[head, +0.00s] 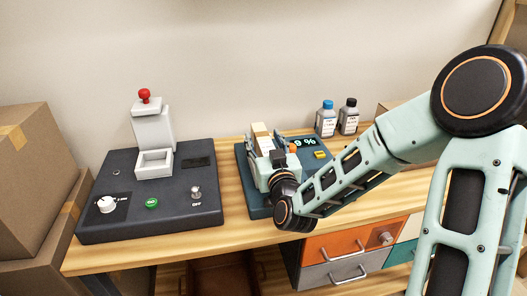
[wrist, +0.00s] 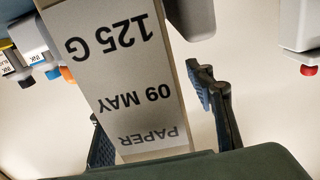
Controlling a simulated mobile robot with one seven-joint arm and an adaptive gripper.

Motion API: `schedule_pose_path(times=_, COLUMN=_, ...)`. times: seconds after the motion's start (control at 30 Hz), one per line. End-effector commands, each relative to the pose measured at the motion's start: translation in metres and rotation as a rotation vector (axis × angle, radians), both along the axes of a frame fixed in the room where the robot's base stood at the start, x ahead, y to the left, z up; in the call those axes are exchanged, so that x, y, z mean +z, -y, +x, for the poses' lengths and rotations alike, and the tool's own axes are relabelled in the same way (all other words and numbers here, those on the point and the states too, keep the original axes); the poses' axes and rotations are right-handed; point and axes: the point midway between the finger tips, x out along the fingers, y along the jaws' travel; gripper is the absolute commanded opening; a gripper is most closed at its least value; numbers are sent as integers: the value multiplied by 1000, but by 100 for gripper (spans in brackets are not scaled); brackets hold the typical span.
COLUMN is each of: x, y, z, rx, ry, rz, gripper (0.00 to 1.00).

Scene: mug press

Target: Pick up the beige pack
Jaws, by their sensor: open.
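The beige pack (head: 261,137) stands at the dark blue machine on the right part of the bench, partly hidden by my gripper (head: 266,162). In the wrist view the pack (wrist: 128,82) fills the middle, with dark print reading "125 G", "09 MAY" and "PAPER" upside down. My gripper is open, with one dark finger on each side of the pack. The right finger (wrist: 213,105) shows a gap to the pack. The left finger is mostly hidden behind the pack, so contact there cannot be told.
A dark press unit (head: 120,205) with a red-knobbed white column stands on the left. The blue machine (head: 247,203) has a green display. A blue-capped bottle (head: 326,121) and a black-capped bottle (head: 348,118) stand behind. Bare wood (head: 231,190) lies between the machines. Cardboard boxes (head: 28,180) are at far left.

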Motion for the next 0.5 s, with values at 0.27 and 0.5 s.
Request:
schedule_pose_path(times=0.27, x=0, y=0, z=0, rx=0, ry=0, rz=0, gripper=26)
schedule_pose_path(times=0.5, x=0, y=0, z=0, rx=0, ry=1, rz=0, gripper=0)
